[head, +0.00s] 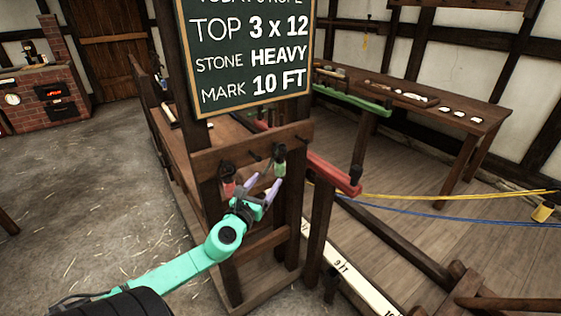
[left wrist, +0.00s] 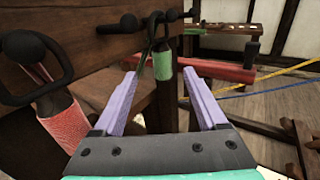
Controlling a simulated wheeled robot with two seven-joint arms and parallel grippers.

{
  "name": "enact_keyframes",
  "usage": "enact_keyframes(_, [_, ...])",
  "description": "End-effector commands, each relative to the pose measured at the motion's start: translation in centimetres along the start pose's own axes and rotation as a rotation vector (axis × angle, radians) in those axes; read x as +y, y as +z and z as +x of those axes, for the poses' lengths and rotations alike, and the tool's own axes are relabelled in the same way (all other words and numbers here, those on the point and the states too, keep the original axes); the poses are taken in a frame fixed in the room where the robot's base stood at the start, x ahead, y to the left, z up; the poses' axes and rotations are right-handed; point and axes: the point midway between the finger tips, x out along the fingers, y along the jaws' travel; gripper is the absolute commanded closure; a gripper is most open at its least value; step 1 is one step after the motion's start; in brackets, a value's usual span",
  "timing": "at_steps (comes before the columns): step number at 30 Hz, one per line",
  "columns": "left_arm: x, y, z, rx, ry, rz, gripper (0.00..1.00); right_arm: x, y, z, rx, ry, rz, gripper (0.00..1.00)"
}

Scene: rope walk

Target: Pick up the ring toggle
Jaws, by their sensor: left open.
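Two toggles hang from pegs on the dark wooden rail (head: 232,152). One has a red grip (head: 228,187) and a wide black loop; it also shows at left in the left wrist view (left wrist: 70,122). The other has a green grip (head: 280,167) and a narrower black loop; it shows near the middle of the left wrist view (left wrist: 163,64). I cannot tell for sure which is the ring toggle. My left gripper (head: 266,181) is open and empty, its lavender fingers pointing at the green-gripped toggle, which appears beyond the fingertips (left wrist: 159,75). My right gripper is out of view.
A chalkboard (head: 247,50) stands above the rail. A red beam (head: 333,172) runs to the right of the green-gripped toggle. Yellow (head: 450,196) and blue (head: 450,218) ropes stretch right. A bench (head: 450,108) stands behind. The floor at left is open.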

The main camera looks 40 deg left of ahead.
Motion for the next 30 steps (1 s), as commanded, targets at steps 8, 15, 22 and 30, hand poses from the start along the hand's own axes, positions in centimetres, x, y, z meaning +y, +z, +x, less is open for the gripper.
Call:
enact_keyframes(8, [0.0, 0.1, 3.7, 0.0, 0.001, -0.003, 0.25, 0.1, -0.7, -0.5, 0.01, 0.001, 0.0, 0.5])
enact_keyframes(15, [-0.2, 0.1, 7.5, -0.001, 0.003, -0.004, 0.25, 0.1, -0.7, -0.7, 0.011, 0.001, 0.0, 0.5])
enact_keyframes(22, [-0.2, 0.0, 8.2, 0.002, 0.0, -0.005, 0.25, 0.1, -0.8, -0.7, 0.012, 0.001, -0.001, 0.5])
enact_keyframes(30, [-0.2, -0.1, 8.1, 0.002, 0.001, -0.005, 1.0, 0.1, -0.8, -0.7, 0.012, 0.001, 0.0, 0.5])
